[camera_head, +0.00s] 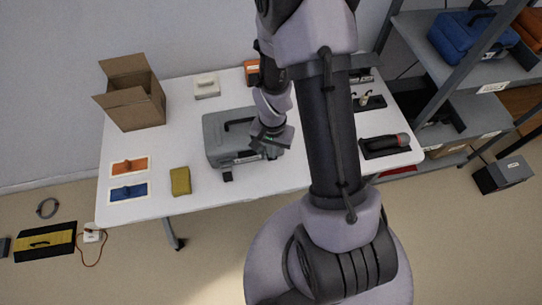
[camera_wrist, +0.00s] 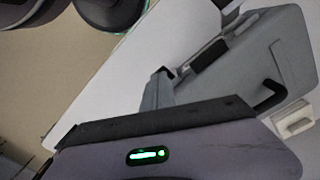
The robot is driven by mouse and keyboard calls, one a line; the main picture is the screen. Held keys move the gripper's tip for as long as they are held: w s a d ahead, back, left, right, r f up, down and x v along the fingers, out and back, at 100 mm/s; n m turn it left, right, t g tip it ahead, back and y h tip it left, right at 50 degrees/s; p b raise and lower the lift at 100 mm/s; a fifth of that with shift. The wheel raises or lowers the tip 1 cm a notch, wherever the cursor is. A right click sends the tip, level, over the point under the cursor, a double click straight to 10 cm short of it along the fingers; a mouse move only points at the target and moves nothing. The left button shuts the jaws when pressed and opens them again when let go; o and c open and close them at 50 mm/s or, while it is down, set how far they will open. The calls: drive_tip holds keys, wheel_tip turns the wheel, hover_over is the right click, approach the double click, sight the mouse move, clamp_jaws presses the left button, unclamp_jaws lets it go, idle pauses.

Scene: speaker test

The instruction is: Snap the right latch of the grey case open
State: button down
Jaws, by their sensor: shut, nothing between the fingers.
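The grey case (camera_head: 218,142) lies closed on the white table, and it also shows in the wrist view (camera_wrist: 284,50). Its dark handle (camera_wrist: 268,96) lies toward the far side. Dark fittings (camera_wrist: 208,55) run along its front; I cannot tell the state of each latch. My gripper (camera_head: 268,151) is over the case's right front part and covers that corner in the head view. In the wrist view my gripper's fingers (camera_wrist: 160,78) are shut and empty, close to the case's front side; whether they touch it is unclear.
On the white table (camera_head: 190,205) are an open cardboard box (camera_head: 137,106), a yellow sponge-like block (camera_head: 180,181), orange and blue pieces on the left, and a small dark piece (camera_head: 227,176) before the case. A dark tool holder (camera_head: 380,149) stands right. Shelves (camera_head: 465,70) stand beyond.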

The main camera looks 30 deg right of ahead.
drive_tip(key=shift+f+b, duration=0.75)
drive_tip(key=shift+f, duration=0.05)
wheel_tip(320, 180, up, 7)
drive_tip(key=s+p, duration=0.2)
drive_tip(key=p, duration=0.2)
drive_tip(key=shift+a+p, duration=0.25)
drive_tip(key=shift+p, duration=0.05)
idle(0.4)
drive_tip(key=a+r+n+t+b, duration=0.1)
drive_tip(key=a+r+t+b, duration=0.1)
drive_tip(key=r, duration=0.5)
drive_tip(key=a+r+n+t+b, duration=0.1)
drive_tip(key=a+r+b, duration=0.15)
drive_tip(key=r, duration=0.45)
drive_tip(key=s+a+r+n+t+y+b, duration=0.2)
drive_tip(key=s+a+r, duration=0.3)
drive_tip(key=s+r, duration=0.4)
drive_tip(key=shift+a+n+t+b, duration=0.15)
drive_tip(key=shift+n+t+b, duration=0.15)
drive_tip(key=shift+t+b, duration=0.1)
